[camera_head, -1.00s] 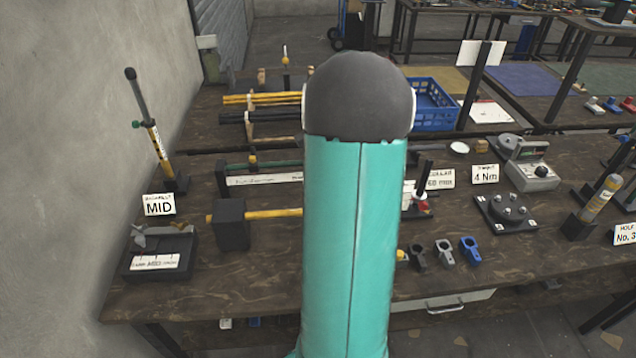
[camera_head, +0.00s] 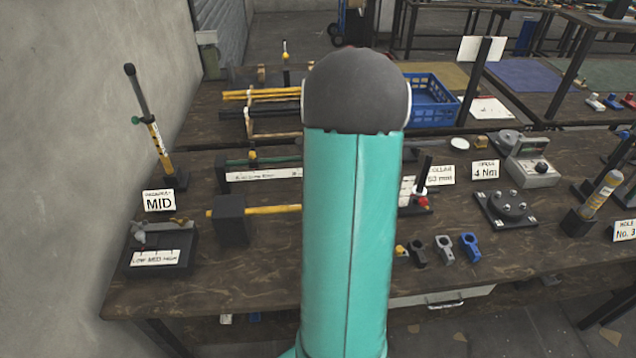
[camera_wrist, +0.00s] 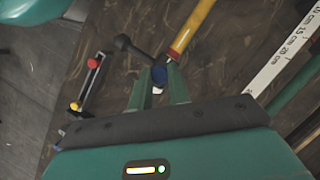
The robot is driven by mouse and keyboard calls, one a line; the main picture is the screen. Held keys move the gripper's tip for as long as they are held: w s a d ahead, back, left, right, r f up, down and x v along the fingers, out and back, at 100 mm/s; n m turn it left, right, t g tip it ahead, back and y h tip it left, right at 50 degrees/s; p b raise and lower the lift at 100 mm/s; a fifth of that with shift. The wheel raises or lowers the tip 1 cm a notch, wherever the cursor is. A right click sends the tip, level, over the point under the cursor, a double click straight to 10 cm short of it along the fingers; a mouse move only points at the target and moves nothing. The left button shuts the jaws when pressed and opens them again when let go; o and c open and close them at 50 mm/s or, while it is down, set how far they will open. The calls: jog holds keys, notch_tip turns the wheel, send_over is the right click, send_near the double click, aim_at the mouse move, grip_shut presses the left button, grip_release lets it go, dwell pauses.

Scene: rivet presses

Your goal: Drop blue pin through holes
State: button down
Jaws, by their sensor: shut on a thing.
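Just beyond the fingertips lie the end of a yellow rod (camera_wrist: 191,30) and a dark rod with a round knob (camera_wrist: 123,42). I cannot tell whether the pin touches them, and no holes show clearly. In the head view my own arm hides the gripper and the pin.
A white ruler (camera_wrist: 285,50) lies at the right in the wrist view. A dark bar with red and yellow knobs (camera_wrist: 88,82) lies at the left. In the head view, a dark block with a yellow rod (camera_head: 229,222), a blue clamp (camera_head: 470,246) and a blue crate (camera_head: 432,105) stand on tables.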

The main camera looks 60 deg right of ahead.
jog(key=shift+f, duration=1)
jog(key=c, duration=1.3)
grip_release()
jog(key=shift+o, duration=0.2)
jog(key=v, duration=1.3)
jog(key=shift+d+r, duration=0.2)
jog(key=shift+r, duration=0.15)
jog(key=shift+w, duration=0.1)
